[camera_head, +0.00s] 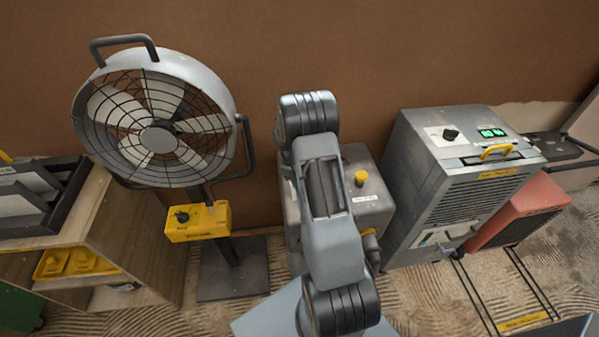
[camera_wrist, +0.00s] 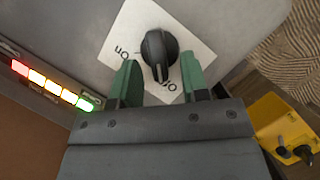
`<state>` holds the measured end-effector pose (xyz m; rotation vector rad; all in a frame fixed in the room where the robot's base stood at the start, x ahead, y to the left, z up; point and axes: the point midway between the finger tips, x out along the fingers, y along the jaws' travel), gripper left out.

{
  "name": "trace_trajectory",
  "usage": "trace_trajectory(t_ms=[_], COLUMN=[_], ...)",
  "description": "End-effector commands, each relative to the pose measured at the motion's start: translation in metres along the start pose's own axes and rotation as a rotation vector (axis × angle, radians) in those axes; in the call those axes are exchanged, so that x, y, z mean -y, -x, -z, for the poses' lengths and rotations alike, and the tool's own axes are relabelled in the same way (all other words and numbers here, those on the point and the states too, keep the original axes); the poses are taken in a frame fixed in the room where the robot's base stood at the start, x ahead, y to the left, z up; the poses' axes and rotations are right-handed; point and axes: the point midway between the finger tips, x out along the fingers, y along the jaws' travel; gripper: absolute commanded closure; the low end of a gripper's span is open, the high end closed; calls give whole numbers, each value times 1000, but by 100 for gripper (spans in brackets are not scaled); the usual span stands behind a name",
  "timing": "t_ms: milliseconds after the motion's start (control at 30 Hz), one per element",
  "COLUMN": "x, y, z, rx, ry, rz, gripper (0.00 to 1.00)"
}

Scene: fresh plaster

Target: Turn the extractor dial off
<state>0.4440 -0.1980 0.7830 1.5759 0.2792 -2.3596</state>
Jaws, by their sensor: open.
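In the wrist view the black extractor dial (camera_wrist: 159,48) sits on a white label plate (camera_wrist: 128,27) on a grey surface. "On" is printed at the plate's left; another word, partly hidden, lies below the dial. The dial's ridge runs roughly up and down the picture; I cannot tell its exact setting. My gripper (camera_wrist: 160,70) is open, its green fingers either side of the dial's lower part; contact cannot be told. In the head view my arm hides the dial and gripper. The grey housing (camera_head: 366,165) behind it appears to be the extractor.
Lit indicators (camera_wrist: 52,86) show beside the dial. The fan (camera_head: 158,125) with its yellow control box (camera_head: 197,222) stands left; the box also shows in the wrist view (camera_wrist: 280,120). A grey machine (camera_head: 440,180) with a green display stands right. A wooden shelf unit (camera_head: 130,235) is far left.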

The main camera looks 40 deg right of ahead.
Motion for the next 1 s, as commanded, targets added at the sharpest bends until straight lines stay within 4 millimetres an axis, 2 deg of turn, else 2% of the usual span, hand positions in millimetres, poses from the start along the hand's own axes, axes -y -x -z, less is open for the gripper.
trace_trajectory(t_ms=[600,800,1000], x=[0,0,0], y=[110,129,135], z=[0,0,0], rx=[-4,-1,-1], ry=[0,1,2], rz=[-3,-1,-1], gripper=[58,58,58])
